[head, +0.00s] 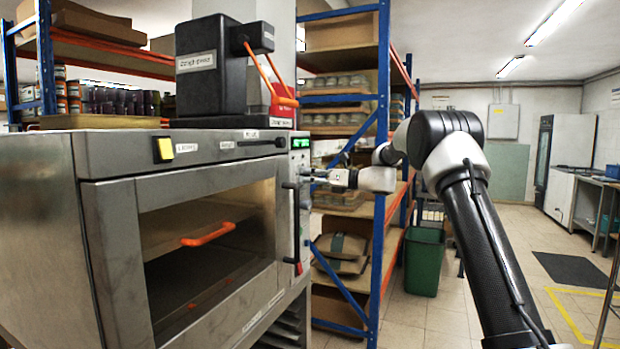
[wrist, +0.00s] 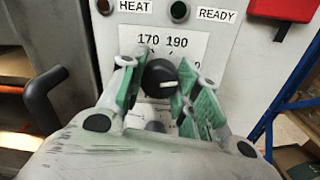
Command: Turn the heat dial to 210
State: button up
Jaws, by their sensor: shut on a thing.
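The heat dial (wrist: 160,76) is a round black knob with a white pointer line, on a white scale plate (wrist: 135,50) in the wrist view. The pointer is aimed to the right, slightly downward. The numbers 170 and 190 show above the dial; a further number at the right is mostly hidden by a finger. My gripper (wrist: 157,83) is shut on the dial, with green-padded fingers at its left and right sides. In the head view my gripper (head: 318,175) is at the right edge of the oven's front (head: 191,150); the dial cannot be made out there.
Labels HEAT and READY with small lamps sit above the scale. A black handle (wrist: 45,88) is left of the dial, and a red part (wrist: 283,10) is at upper right. Blue-framed shelving (head: 384,100) stands behind my arm. A green bin (head: 424,262) stands on the floor.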

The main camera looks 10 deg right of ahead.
jog(key=o, duration=1.1)
jog(key=shift+c, duration=0.2)
jog(key=shift+d, duration=0.1)
jog(key=v, duration=1.2)
